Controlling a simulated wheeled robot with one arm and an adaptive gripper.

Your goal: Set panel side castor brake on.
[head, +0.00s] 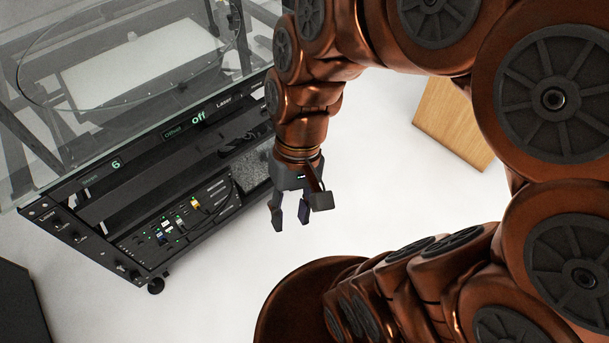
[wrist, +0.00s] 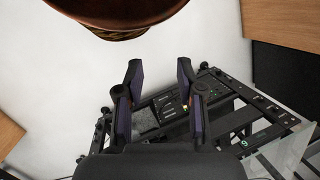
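The robotic turntable (head: 110,195) is a black-framed cart with a glass top, at the left in the head view. One dark castor (head: 156,286) shows under its lower front corner, below the side panel with lit connectors (head: 172,235). The castor's brake lever is too small to make out. My gripper (head: 290,222) is open and empty, pointing down over the floor to the right of the cart, apart from it. In the wrist view, my gripper (wrist: 159,68) shows its two fingers spread, with the cart's frame (wrist: 230,110) behind and right of them.
A wooden block or cabinet (head: 452,122) stands at the right behind my arm. A dark box (head: 20,305) is at the lower left. The white floor (head: 215,280) between the cart and my base is clear. The glass top (head: 30,165) overhangs the cart's front.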

